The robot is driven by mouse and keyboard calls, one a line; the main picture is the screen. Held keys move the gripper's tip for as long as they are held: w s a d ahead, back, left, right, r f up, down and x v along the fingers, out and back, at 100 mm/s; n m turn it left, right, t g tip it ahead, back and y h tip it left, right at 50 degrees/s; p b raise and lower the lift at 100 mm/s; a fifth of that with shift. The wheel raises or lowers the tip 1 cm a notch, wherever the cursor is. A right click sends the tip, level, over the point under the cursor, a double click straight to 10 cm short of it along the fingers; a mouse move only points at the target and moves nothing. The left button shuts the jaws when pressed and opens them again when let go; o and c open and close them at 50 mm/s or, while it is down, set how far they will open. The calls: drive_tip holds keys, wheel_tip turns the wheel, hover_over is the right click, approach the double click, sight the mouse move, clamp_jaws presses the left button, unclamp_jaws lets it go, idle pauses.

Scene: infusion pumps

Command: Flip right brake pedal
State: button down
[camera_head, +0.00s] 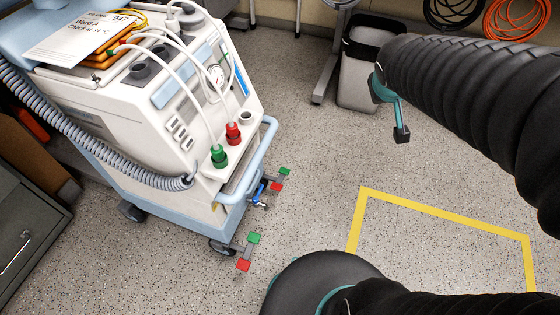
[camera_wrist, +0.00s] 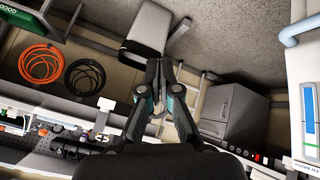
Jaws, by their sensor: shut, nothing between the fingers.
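The white and light-blue medical cart (camera_head: 150,120) stands at the left in the head view. Two brake pedals stick out low from its right side, each with a green and a red pad. One pedal (camera_head: 284,172) is farther back and more to the right; the other (camera_head: 254,239) is nearer, beside a caster. Both are uncovered. My gripper (camera_wrist: 159,72) is shut and empty in the wrist view, well apart from both pedals. The cart's edge (camera_wrist: 308,90) shows at the right of the wrist view; no pedal is visible there.
A grey bin (camera_head: 358,85) stands at the back; it also shows in the wrist view (camera_wrist: 150,28). Orange and black coils (camera_head: 515,17) hang beyond it. A yellow floor outline (camera_head: 440,211) lies right of the cart. The speckled floor between cart and bin is clear.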

drive_tip(key=w+a+f+n+t+y, duration=0.1)
drive_tip(key=w+a+f+n+y, duration=0.15)
drive_tip(key=w+f, duration=0.55)
drive_tip(key=w+a+f+n+y, duration=0.15)
drive_tip(key=w+f+n, duration=0.25)
drive_tip(key=w+f, duration=0.45)
drive_tip(key=w+a+f+n+g+y+p, duration=0.15)
drive_tip(key=a+f+n+g+y, duration=0.35)
drive_tip(key=f, duration=0.7)
drive_tip(key=s+a+f+g+y, duration=0.1)
drive_tip(key=s+a+f, duration=0.1)
drive_tip(key=s+f, duration=0.2)
drive_tip(key=s+a+f+g+y, duration=0.1)
drive_tip(key=s+a+f+y, duration=0.1)
drive_tip(key=f, duration=0.5)
drive_tip(key=shift+s+a+f, duration=0.4)
drive_tip(key=shift+s+a, duration=0.4)
drive_tip(key=shift+s, duration=0.1)
drive_tip(key=shift+f, duration=0.1)
